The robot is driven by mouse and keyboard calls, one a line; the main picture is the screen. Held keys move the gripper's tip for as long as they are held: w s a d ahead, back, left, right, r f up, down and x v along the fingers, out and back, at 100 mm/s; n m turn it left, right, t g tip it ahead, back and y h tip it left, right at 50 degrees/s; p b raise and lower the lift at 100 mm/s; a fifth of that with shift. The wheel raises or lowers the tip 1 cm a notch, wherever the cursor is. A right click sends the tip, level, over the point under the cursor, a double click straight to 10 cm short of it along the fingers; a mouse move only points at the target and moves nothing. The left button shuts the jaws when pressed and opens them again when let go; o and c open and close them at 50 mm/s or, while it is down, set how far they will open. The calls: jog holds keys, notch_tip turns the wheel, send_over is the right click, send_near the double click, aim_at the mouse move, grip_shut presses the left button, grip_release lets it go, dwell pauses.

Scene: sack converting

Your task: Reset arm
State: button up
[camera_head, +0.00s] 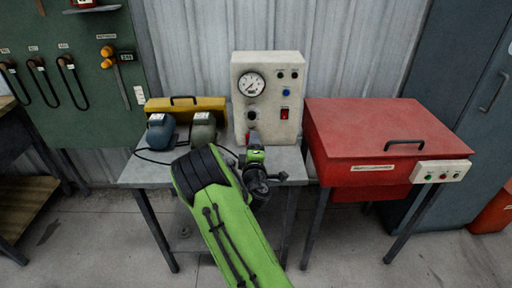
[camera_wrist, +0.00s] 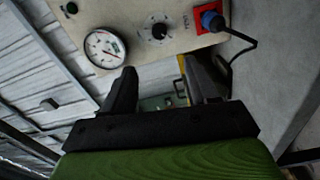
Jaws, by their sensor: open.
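My gripper (camera_head: 255,153) is in front of the lower part of a cream control box (camera_head: 288,70); its fingertips are hard to make out in the head view. In the wrist view my gripper (camera_wrist: 164,88) shows two black fingers spread apart with nothing between them. The box's face fills the top of that view, with a round gauge (camera_wrist: 104,48), a black knob (camera_wrist: 158,31) and a red square socket (camera_wrist: 203,17) with a blue plug and black cable. The fingers appear apart from the box.
A grey table (camera_head: 145,173) carries the box, a yellow case (camera_head: 212,104) and two rounded devices, one blue (camera_head: 160,132) and one olive (camera_head: 203,130). A red lidded cabinet (camera_head: 345,140) stands close on the right. A green tool board (camera_head: 85,95) hangs at left.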

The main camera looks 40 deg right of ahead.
dwell(0.3)
jog(key=s+a+r+m+g+y+p, duration=0.1)
jog(key=s+a+r+m+g+p, duration=0.25)
jog(key=s+r+m+g, duration=0.45)
jog(key=s+a+r+y+p, duration=0.2)
jog(key=s+a+r+y, duration=0.2)
jog(key=s+a, duration=0.7)
jog(key=s+a+r+m+g+y+p, duration=0.1)
jog(key=s+a+r+y+p, duration=0.2)
jog(key=s+a, duration=0.9)
jog(key=r+y, duration=0.2)
jog(key=shift+s+y+p, duration=0.25)
jog(key=shift+y+p, duration=0.05)
jog(key=shift+p, duration=0.05)
